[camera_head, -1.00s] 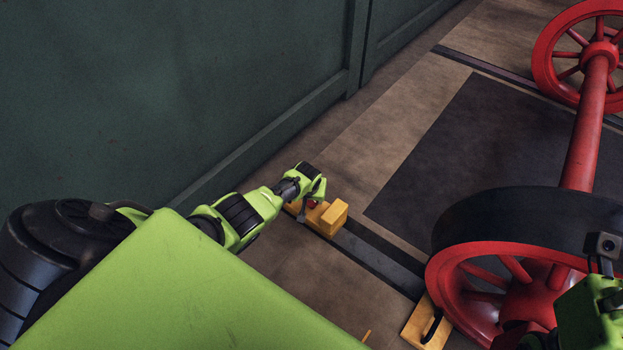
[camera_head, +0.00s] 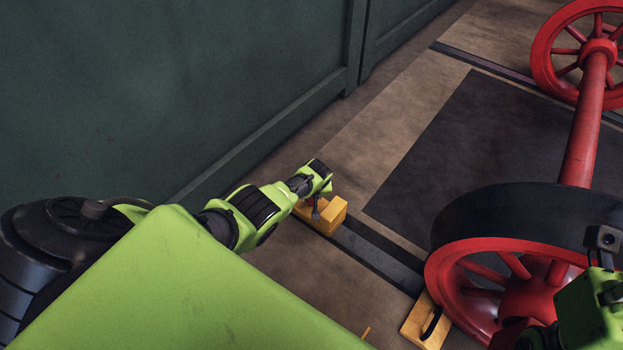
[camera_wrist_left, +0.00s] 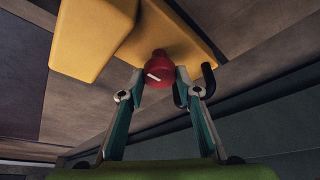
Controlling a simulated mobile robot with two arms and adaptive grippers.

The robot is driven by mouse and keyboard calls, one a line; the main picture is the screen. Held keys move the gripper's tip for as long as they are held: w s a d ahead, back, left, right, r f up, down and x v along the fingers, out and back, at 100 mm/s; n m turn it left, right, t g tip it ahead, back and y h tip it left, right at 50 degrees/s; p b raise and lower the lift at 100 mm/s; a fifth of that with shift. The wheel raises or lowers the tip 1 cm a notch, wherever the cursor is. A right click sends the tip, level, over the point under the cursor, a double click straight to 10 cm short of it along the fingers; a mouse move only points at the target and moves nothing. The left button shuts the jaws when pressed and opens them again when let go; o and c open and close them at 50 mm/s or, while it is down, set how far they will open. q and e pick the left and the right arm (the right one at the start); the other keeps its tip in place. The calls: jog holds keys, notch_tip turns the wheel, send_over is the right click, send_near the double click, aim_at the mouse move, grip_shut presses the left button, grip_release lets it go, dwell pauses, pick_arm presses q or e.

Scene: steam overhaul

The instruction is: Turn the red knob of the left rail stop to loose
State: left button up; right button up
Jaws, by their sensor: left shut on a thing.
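The left rail stop (camera_head: 327,219) is a yellow block on the dark rail beside the green wall. Its red knob (camera_wrist_left: 158,69) has a white mark and shows between my left fingers in the left wrist view. My left gripper (camera_head: 314,207) reaches down to the stop, and its fingertips (camera_wrist_left: 159,82) are shut on the knob from both sides. In the head view the knob is mostly hidden by the gripper. The green wrist of my right arm shows at the right edge of the head view; its fingers cannot be made out.
A red spoked wheel (camera_head: 505,272) with a dark tread stands on the rail at the right, joined by a red axle (camera_head: 585,130) to another wheel. A second yellow block (camera_head: 421,325) with a black handle sits at the near wheel. The green wall (camera_head: 180,90) bounds the left.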

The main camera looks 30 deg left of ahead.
pick_arm(q)
jog(key=o, duration=1.1)
jog(key=shift+r, duration=0.1)
jog(key=shift+s+d+r, duration=0.15)
jog(key=shift+r, duration=0.3)
jog(key=v, duration=1)
jog(key=shift+s+r, duration=0.15)
jog(key=shift+r, duration=0.2)
